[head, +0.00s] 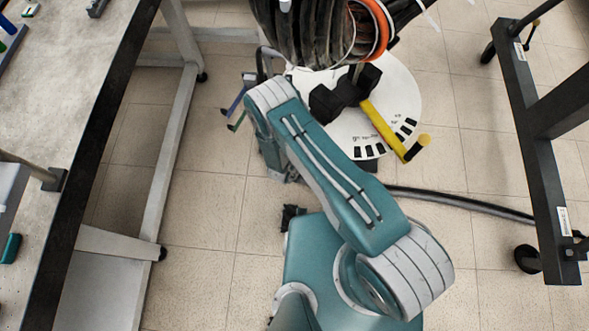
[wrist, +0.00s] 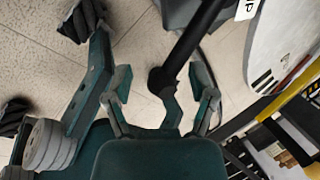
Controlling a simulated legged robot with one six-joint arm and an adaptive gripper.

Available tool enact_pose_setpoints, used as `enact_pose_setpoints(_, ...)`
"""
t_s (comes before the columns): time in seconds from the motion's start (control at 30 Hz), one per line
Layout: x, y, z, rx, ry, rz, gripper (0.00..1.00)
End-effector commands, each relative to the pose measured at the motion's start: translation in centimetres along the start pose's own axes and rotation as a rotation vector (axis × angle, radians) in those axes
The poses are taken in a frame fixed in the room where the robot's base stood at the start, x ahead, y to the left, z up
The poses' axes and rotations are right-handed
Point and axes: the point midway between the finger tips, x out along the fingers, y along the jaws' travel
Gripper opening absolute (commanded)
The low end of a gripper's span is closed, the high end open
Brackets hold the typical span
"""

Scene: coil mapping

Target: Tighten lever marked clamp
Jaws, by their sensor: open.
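In the wrist view, a black lever (wrist: 195,45) with a round knob comes down from the top. Its knob shows between the fingers of my gripper (wrist: 163,80), which is open. I cannot tell whether the knob is at fingertip depth, and no grip on it shows. A white label ending in "P" (wrist: 245,10) is partly visible near the lever's upper part. In the head view my arm covers most of the gripper, and I cannot pick out the black lever there.
A white marked disc (head: 400,90) carries a yellow lever (head: 385,130), also in the wrist view (wrist: 292,90). A black ribbed coil (head: 305,30) hangs above. A workbench (head: 75,90) stands left, a dark frame (head: 530,130) right. A black hose (head: 460,200) crosses the tiled floor.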

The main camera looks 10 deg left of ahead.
Motion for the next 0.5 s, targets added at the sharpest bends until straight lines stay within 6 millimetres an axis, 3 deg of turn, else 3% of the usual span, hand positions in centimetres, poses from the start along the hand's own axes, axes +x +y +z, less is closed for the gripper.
enact_pose_setpoints(0.17, -1.8, 0.0, 0.1, 0.001, -0.001, -0.001, 0.73)
enact_pose_setpoints(0.5, -8.2, 0.2, 0.5, -0.002, -0.001, -0.002, 0.73)
